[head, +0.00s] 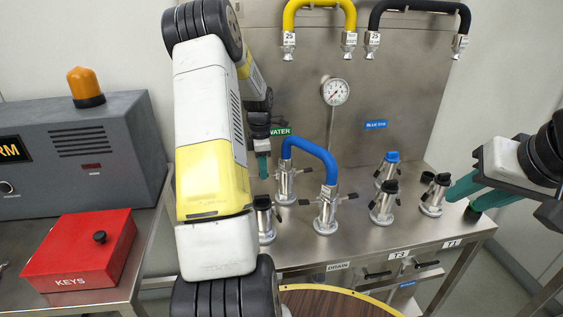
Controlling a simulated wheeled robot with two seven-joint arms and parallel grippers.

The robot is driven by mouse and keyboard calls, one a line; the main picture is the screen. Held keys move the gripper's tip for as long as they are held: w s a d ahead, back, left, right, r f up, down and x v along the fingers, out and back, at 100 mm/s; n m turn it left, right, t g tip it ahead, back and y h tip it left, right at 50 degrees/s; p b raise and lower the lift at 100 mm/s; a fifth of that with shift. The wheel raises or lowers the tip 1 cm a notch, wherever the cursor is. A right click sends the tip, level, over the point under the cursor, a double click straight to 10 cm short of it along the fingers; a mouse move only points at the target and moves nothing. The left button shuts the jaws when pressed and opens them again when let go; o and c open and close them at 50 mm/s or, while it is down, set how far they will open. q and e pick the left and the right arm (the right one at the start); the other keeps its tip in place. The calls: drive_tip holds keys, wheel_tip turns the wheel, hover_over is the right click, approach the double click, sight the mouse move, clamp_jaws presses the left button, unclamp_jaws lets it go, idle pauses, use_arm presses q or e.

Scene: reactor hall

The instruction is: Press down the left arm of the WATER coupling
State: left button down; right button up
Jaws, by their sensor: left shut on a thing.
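The WATER coupling (285,186) is a steel fitting on the bench under the green WATER label (280,131), with one end of a blue hose (312,148) on it. My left gripper (263,166) comes down at its left side, pointing downward, with teal fingertips. It is shut at the coupling's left arm, which the fingers mostly hide. The coupling's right arm (303,173) sticks out sideways. My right gripper (468,199) is at the bench's right edge, its teal fingers apart, close to the rightmost coupling; I see nothing between them.
The hose's other end is on a second coupling (326,212). Capped couplings stand at the right (384,203) and one (264,220) partly behind my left arm. A gauge (335,92) rises behind. A red KEYS box (82,250) and grey alarm box (80,150) are at left.

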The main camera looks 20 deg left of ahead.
use_arm(q)
drive_tip(key=shift+s+a+f+t+h, duration=0.2)
drive_tip(key=shift+a+f+t+h, duration=0.25)
drive_tip(key=shift+h, duration=0.45)
drive_tip(key=f+t+h, duration=0.2)
drive_tip(key=h, duration=0.1)
drive_tip(key=f+t+h, duration=0.1)
drive_tip(key=t+h, duration=0.1)
drive_tip(key=h, duration=0.1)
drive_tip(key=shift+d+f, duration=0.1)
drive_tip(key=shift+f, duration=0.3)
drive_tip(key=shift+w+d+f+t+h, duration=0.2)
drive_tip(key=shift+f+t+h, duration=0.3)
drive_tip(key=shift+h, duration=0.35)
drive_tip(key=shift+w+d+f+t+h, duration=0.1)
drive_tip(key=shift+d+f+t+h, duration=0.15)
drive_tip(key=shift+t+h, duration=0.45)
drive_tip(key=c, duration=1.3)
unclamp_jaws()
drive_tip(key=shift+h, duration=0.25)
drive_tip(key=shift+v, duration=3.85)
